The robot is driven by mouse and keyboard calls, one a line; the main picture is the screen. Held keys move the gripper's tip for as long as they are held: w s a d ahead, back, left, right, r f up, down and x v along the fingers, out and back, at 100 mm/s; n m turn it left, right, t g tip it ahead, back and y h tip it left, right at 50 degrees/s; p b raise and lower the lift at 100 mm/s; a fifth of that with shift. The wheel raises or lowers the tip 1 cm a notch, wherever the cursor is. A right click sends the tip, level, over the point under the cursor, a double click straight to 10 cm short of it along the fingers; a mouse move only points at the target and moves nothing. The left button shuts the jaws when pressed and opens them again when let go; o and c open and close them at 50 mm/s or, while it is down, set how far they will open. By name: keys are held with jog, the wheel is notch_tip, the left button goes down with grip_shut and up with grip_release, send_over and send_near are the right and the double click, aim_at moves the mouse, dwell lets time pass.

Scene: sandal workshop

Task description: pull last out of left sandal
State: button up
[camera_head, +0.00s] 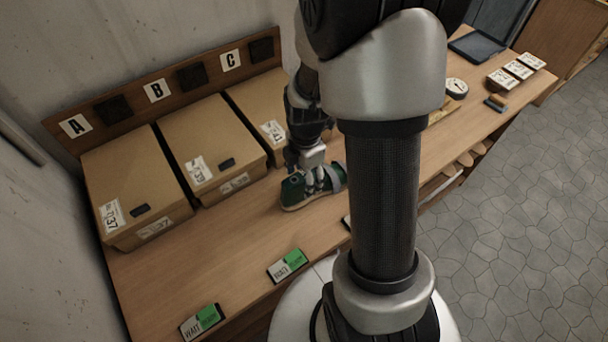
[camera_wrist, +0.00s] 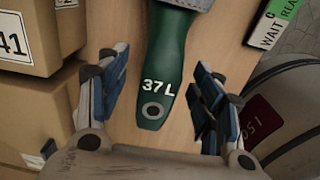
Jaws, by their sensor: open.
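The green last (camera_wrist: 165,60), marked 37 L with a ringed hole near its end, lies between my gripper's fingers in the wrist view. My gripper (camera_wrist: 158,88) is open, with one blue-padded finger on each side of the last and gaps visible on both sides. In the head view my gripper (camera_head: 312,178) is right at the last (camera_head: 292,188), which sits in a sandal (camera_head: 300,207) with a pale sole and grey strap. The sandal stands on the bench. A bit of the grey strap (camera_wrist: 190,4) shows at the wrist view's top edge.
Cardboard boxes under signs A (camera_head: 130,180), B (camera_head: 208,140) and C (camera_head: 255,95) stand along the wall, close to my gripper. Wait/ready cards (camera_head: 289,265) (camera_head: 202,321) lie near the bench's front edge. Several items stand farther right. My arm hides part of the bench.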

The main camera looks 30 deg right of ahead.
aim_at(287, 183)
grip_shut()
jog(key=c, duration=0.7)
grip_release()
jog(key=c, duration=0.4)
jog(key=shift+r, duration=0.2)
jog(key=shift+a, duration=0.2)
jog(key=shift+a, duration=1)
jog(key=shift+a+r, duration=0.1)
jog(key=shift+a, duration=1.1)
